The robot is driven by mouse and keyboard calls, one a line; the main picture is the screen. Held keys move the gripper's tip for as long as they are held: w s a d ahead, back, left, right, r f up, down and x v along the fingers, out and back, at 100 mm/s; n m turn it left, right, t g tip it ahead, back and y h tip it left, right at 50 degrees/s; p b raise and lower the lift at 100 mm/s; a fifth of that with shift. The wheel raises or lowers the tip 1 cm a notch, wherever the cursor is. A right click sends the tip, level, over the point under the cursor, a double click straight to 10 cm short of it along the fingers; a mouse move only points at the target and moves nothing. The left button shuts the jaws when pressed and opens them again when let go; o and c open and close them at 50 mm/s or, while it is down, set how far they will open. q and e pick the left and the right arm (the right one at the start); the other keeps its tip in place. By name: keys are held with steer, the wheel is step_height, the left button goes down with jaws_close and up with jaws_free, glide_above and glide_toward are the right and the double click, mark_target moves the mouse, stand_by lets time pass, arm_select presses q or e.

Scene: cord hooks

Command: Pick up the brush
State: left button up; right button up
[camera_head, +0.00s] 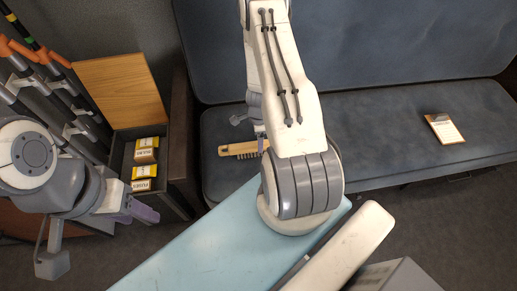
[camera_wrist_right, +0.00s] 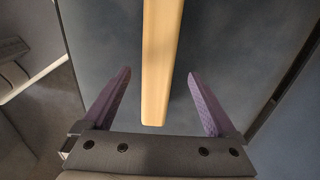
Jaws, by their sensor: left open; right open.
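The brush (camera_head: 236,149) lies on the dark seat of the couch, with a light wooden handle and dark bristles. Its right part is hidden behind my right arm. In the right wrist view, the wooden bar of the brush (camera_wrist_right: 161,50) runs between the two purple fingers of my right gripper (camera_wrist_right: 159,73), which is open. A gap shows on both sides of the wood, and the gripper holds nothing. In the head view the right gripper is mostly hidden by its arm. My left gripper (camera_head: 140,208) is open and empty at the left, away from the brush.
A box with yellow-labelled packs (camera_head: 145,170) stands at the left beside a wooden board (camera_head: 122,88) and several long-handled tools. A clipboard-like card (camera_head: 444,129) lies on the seat at the right. A light blue surface (camera_head: 205,245) is in front. The seat between brush and card is clear.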

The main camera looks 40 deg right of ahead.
mark_target(254, 149)
steer(key=shift+s+a+f+b, duration=0.1)
steer(key=shift+f+b, duration=2.45)
steer(key=shift+b, duration=0.35)
steer(key=shift+r, duration=0.1)
jaws_close()
